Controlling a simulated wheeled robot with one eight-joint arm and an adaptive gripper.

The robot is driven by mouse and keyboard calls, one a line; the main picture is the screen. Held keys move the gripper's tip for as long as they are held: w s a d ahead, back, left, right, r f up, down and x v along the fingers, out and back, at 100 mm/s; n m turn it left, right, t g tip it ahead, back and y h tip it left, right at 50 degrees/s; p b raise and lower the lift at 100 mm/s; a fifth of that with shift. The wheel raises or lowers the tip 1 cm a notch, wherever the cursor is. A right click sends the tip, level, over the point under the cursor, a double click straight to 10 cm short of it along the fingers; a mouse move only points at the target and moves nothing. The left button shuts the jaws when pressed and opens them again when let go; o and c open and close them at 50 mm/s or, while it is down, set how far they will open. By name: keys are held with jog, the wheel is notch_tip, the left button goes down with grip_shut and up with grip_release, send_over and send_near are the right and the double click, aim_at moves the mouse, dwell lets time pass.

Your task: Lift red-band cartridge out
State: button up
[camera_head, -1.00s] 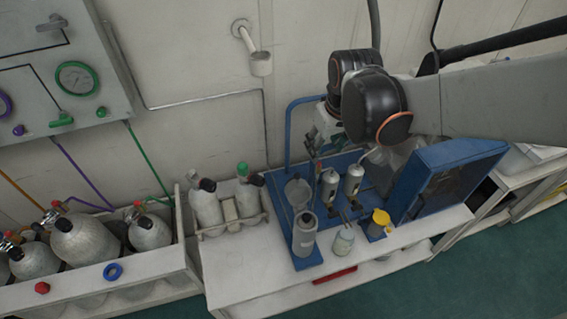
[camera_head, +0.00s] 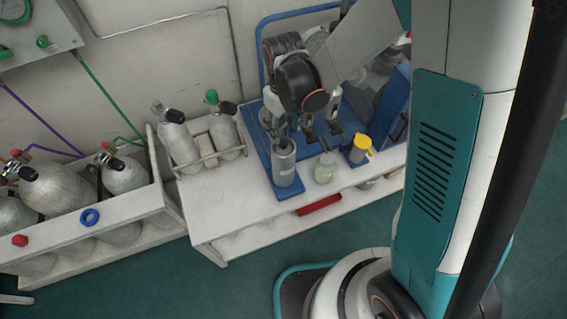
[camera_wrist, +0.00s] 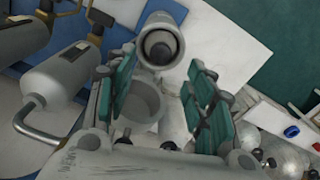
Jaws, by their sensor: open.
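My gripper (camera_wrist: 160,72) is open, with its two teal-padded fingers spread and nothing held between them. In the wrist view a grey upright cylinder (camera_wrist: 162,24) with a dark round opening lies just beyond the fingertips. A wider, round grey cup (camera_wrist: 145,100) shows between the fingers, lower in the picture. In the head view the grey cylinder (camera_head: 285,168) stands at the front of the blue stand, close below my gripper (camera_head: 279,122). No red band shows clearly in either view, so I cannot tell which part is the red-band cartridge.
A yellow-topped blue holder (camera_head: 362,148) and a clear jar (camera_head: 325,168) stand to the cylinder's right. A rack with two grey bottles (camera_head: 180,142) is to the left. A red bar (camera_head: 319,205) lies below the bench top. Bare bench (camera_head: 215,200) lies front left.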

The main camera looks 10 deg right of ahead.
aim_at(283, 142)
notch_tip(283, 142, down, 6)
jog(key=b, duration=0.3)
jog(key=shift+f, duration=0.25)
jog(key=shift+r, duration=0.1)
grip_shut()
